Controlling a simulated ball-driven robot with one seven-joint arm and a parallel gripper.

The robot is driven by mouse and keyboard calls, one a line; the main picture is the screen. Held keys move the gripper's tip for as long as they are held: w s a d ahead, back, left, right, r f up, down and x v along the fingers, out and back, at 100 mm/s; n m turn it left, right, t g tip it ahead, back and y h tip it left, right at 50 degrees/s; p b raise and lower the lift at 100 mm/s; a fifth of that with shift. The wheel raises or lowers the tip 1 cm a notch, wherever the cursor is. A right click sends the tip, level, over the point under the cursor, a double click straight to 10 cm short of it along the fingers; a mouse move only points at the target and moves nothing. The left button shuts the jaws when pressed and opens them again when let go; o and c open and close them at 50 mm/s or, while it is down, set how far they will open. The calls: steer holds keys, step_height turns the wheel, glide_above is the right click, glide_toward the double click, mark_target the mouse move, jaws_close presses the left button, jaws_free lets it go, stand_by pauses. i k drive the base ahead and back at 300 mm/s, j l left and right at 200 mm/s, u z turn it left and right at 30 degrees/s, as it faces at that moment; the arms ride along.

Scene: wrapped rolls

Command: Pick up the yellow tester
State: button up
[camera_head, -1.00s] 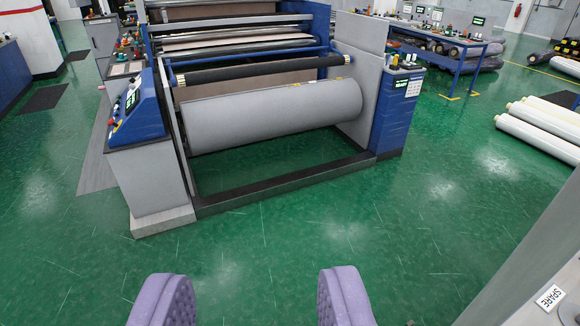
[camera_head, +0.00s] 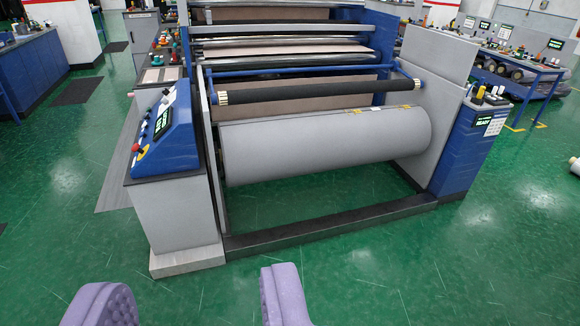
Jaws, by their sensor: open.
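My gripper (camera_head: 192,298) shows as two purple padded fingers at the bottom of the view. They are wide apart with only green floor between them. I cannot pick out the yellow tester for certain. Small yellow marks (camera_head: 375,110) show on top of the large grey roll (camera_head: 325,148), too small to tell what they are. Several small items (camera_head: 480,93), one with a yellowish part, stand on the blue cabinet (camera_head: 463,150) at the machine's right end. My gripper is well short of the machine and touches nothing.
A blue control console (camera_head: 165,135) on a grey pedestal (camera_head: 180,215) stands at the machine's left end. A low dark bar (camera_head: 330,228) runs along the machine's front. The green floor (camera_head: 400,275) in front is clear. A blue table (camera_head: 520,65) with items stands at back right.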

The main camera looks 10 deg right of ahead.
mark_target(480, 92)
steer(key=i+l+z, duration=0.1)
steer(key=i+z, duration=0.7)
steer(key=i+j+z, duration=0.2)
steer(key=i+z, duration=0.15)
steer(key=i+l+z, duration=0.15)
steer(key=i+z, duration=0.3)
steer(key=i, duration=0.2)
steer(key=i+j+z, duration=0.1)
steer(key=i+z, duration=0.4)
steer(key=i+u, duration=0.2)
steer(key=i, duration=0.25)
steer(key=i+l+u, duration=0.2)
steer(key=i, duration=0.2)
steer(key=i+l+u, duration=0.25)
steer(key=i, duration=0.2)
steer(key=i+l+u, duration=0.2)
steer(key=i, duration=0.2)
steer(key=u, duration=1.5)
steer(key=k+z, duration=0.1)
steer(key=z, duration=1.4)
